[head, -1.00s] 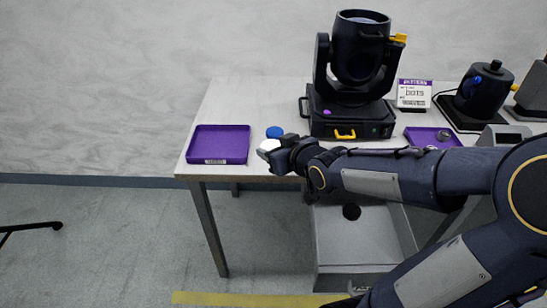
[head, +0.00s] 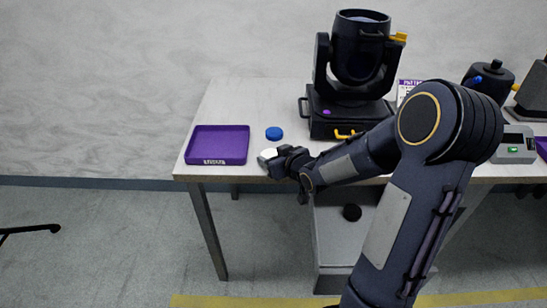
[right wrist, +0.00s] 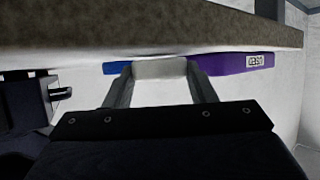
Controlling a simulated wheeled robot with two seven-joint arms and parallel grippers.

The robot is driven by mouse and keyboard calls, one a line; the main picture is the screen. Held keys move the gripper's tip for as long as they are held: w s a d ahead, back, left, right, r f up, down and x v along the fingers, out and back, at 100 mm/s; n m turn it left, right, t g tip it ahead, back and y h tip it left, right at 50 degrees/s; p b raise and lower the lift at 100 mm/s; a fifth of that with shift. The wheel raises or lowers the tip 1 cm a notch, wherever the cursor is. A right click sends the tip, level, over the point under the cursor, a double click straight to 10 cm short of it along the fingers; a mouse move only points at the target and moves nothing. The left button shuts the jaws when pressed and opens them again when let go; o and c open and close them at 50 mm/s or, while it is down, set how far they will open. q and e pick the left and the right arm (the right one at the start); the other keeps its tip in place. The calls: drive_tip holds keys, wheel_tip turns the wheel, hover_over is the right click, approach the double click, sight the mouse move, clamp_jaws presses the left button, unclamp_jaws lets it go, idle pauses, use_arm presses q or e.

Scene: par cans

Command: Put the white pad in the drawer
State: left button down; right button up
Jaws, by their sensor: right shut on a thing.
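The white pad (head: 268,153) is at the front edge of the table, between the purple tray and the black lamp base. My right gripper (head: 268,161) is shut on it, with a finger on each side, as the right wrist view also shows around the pad (right wrist: 160,70). I cannot tell whether the pad still touches the tabletop. My left gripper is not in view.
A blue pad (head: 274,133) lies just behind the white one. The purple tray (head: 219,161) sits to its left. The moving-head lamp (head: 352,120) stands behind my arm. A control box (head: 514,146) is at the right. The floor left of the table is mostly clear.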

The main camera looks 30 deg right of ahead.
drive_tip(key=shift+f+b, duration=0.25)
drive_tip(key=shift+b, duration=0.1)
drive_tip(key=o, duration=0.9)
drive_tip(key=shift+o, duration=0.2)
drive_tip(key=shift+r, duration=0.1)
